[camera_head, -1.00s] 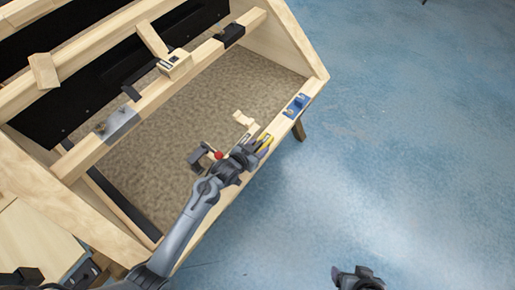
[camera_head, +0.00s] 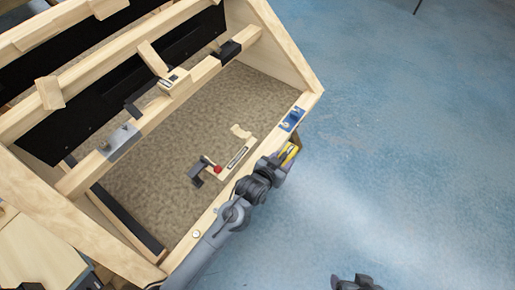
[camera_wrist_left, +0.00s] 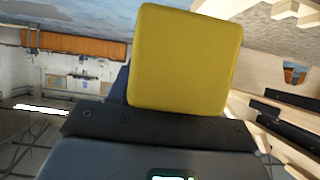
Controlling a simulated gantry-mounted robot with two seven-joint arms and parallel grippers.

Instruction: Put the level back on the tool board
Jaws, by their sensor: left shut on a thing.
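The level, a yellow block-like piece (camera_head: 289,154), is held in my left gripper (camera_head: 280,163) just outside the front rail of the wooden frame. In the left wrist view the yellow level (camera_wrist_left: 185,60) stands up large from the dark gripper and hides part of what lies behind it. The left gripper is shut on it. My right gripper (camera_head: 356,283) shows only partly at the bottom edge, apart from the frame, and its jaws are not clear. I cannot make out the tool board with certainty.
The wooden frame (camera_head: 285,45) fills the left side. A blue piece (camera_head: 292,118) sits on its front rail. A red-knobbed clamp (camera_head: 215,169) lies inside the frame near that rail. Black blocks and a grey metal piece (camera_head: 121,141) are on the crossbar. The blue floor (camera_head: 430,170) at right is clear.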

